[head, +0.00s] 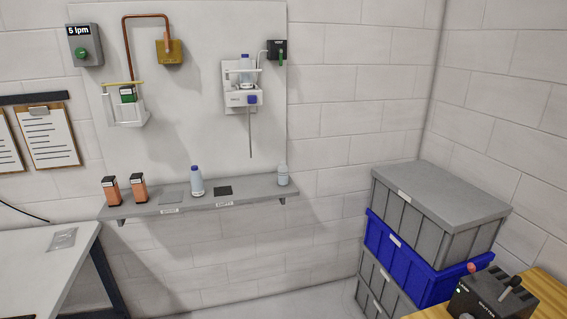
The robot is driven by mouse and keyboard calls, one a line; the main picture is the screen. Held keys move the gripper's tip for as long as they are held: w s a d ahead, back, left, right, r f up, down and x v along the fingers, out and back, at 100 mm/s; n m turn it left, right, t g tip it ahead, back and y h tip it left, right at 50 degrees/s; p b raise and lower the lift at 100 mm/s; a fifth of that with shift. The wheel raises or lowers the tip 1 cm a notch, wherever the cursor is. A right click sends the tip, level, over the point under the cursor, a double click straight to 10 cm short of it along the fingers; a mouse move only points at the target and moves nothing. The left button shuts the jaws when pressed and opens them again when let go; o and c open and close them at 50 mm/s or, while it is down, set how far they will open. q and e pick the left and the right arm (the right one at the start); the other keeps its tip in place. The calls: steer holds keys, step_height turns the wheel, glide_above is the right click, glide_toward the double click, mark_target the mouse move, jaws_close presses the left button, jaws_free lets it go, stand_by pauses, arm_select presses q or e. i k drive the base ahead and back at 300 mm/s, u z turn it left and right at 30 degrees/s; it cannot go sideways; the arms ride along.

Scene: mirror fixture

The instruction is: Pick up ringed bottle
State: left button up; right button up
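A pale bottle with a blue cap (197,182) stands upright near the middle of the grey wall shelf (245,198). A third bottle with a blue top (246,70) sits upright in the white wall fixture (239,98) above the shelf. I cannot tell at this size which bottle carries a ring. Neither of my grippers is in view.
Two orange-and-black items (111,190) stand at the shelf's left. A dark pad (223,191) lies between the shelf bottles. Grey and blue crates (440,195) are stacked at right. A table (40,265) is at left, a wooden bench (545,290) at lower right.

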mark_target(282, 170)
steer(key=u, duration=0.45)
steer(key=i, duration=2.5)
steer(key=z, duration=0.05)
